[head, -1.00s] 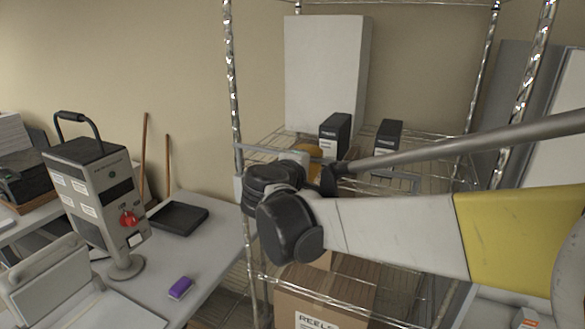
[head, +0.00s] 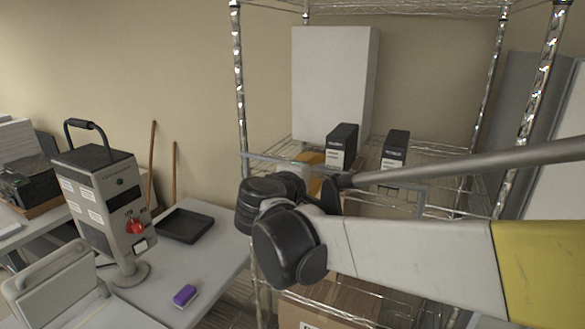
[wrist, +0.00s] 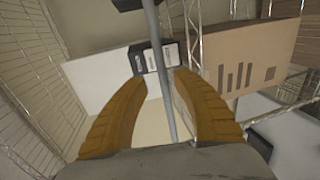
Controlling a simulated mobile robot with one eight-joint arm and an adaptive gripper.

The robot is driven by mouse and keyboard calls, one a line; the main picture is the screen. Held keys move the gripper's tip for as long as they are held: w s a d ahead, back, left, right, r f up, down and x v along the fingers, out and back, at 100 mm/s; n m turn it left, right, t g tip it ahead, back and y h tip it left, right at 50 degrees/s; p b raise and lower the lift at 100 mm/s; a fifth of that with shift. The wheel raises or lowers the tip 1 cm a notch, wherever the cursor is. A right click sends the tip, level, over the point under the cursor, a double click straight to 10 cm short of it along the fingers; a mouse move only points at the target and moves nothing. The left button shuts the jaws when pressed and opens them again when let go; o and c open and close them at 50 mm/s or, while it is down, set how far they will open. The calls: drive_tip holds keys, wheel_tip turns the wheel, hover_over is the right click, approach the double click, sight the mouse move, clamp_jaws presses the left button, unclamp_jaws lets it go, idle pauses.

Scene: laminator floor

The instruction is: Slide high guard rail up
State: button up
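The high guard rail (head: 395,184) is a thin grey bar frame across the front of the wire rack's upper shelf, partly hidden behind my arm. In the wrist view its grey bar (wrist: 166,90) runs between the two fingers, with a visible gap to each. My gripper (wrist: 160,76) has its orange fingers spread, one on each side of the bar. In the head view my gripper (head: 311,160) is mostly hidden behind my black wrist joints, at the left part of the rail.
Two black binders (head: 341,147) (head: 396,150) and a tall white box (head: 333,85) stand on the shelf behind the rail. The rack's metal post (head: 239,75) is just left of my wrist. A cardboard box (head: 330,300) sits below. A table with a machine (head: 105,200) is at left.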

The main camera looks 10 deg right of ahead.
drive_tip(key=v, duration=0.9)
drive_tip(key=shift+w+d, duration=0.1)
drive_tip(key=shift+d, duration=0.05)
drive_tip(key=s+d+f+m+g+y+b, duration=0.25)
drive_tip(key=s+f+b, duration=0.25)
drive_tip(key=f+b, duration=0.75)
drive_tip(key=s+d+f+m+g+y+b, duration=0.1)
drive_tip(key=s+d+f+m+b, duration=0.4)
drive_tip(key=f, duration=1.2)
drive_tip(key=s+d+f+n+g+y+b, duration=0.15)
drive_tip(key=s+f+b, duration=0.25)
drive_tip(key=f+b, duration=0.95)
drive_tip(key=s+a+f+m+y+b, duration=0.1)
drive_tip(key=s+f+m+y+b, duration=0.1)
drive_tip(key=f+b, duration=0.3)
drive_tip(key=s+a+f+m+y+b, duration=0.2)
drive_tip(key=f+b, duration=0.3)
drive_tip(key=f, duration=0.7)
drive_tip(key=shift+s+f+m+g+b, duration=0.2)
drive_tip(key=shift+s+m+g+b, duration=0.15)
drive_tip(key=shift+s, duration=0.4)
drive_tip(key=shift+o, duration=0.2)
drive_tip(key=shift+r, duration=0.1)
